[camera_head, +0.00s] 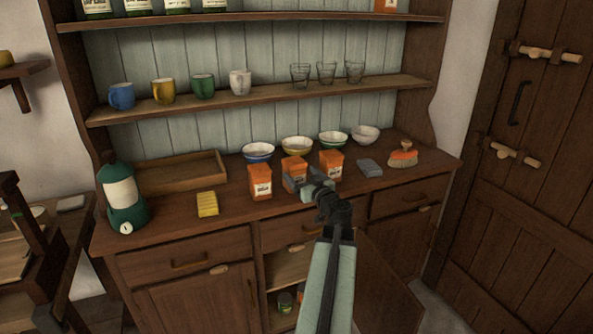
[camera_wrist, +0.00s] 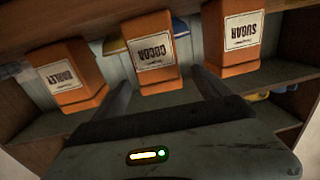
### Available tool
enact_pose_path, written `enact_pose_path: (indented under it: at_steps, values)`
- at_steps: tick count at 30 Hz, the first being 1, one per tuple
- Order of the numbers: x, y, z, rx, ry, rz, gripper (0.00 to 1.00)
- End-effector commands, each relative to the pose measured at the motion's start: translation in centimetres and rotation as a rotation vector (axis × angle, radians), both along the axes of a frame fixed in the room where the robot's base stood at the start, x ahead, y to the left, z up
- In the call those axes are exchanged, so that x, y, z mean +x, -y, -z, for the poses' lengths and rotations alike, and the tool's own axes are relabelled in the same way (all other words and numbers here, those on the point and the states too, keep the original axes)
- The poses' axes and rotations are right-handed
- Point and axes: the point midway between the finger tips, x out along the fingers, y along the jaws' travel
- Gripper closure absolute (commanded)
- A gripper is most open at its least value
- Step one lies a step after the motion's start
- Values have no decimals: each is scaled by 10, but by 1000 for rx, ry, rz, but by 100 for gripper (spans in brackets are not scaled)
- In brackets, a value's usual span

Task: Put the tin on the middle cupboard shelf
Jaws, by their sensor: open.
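Three orange tins stand in a row on the counter: one labelled SUGAR on the left (camera_head: 260,183), one in the middle (camera_head: 294,163) and one on the right (camera_head: 331,166).
Bowls (camera_head: 297,145) stand behind the tins. A yellow sponge (camera_head: 207,204), green lantern (camera_head: 123,199) and wooden tray (camera_head: 180,174) are left; a grey block (camera_head: 370,168) and brush (camera_head: 403,155) right. The open cupboard door (camera_head: 386,283) juts out right. A green can (camera_head: 285,302) sits low inside.

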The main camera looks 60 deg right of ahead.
Motion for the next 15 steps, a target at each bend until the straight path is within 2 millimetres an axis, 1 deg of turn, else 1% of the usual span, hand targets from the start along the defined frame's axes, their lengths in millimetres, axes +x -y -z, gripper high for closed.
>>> enact_pose_path:
  at_steps: [1,4,5,7,10,15]
  values:
    - [-9,-7,0,0,0,2,14]
    - [-16,-10,0,0,0,2,14]
    - [-17,-10,0,0,0,2,11]
    - [-13,-6,-2,0,0,1,10]
    - [2,11,-10,0,0,-1,10]
    - [7,15,-8,0,0,0,10]
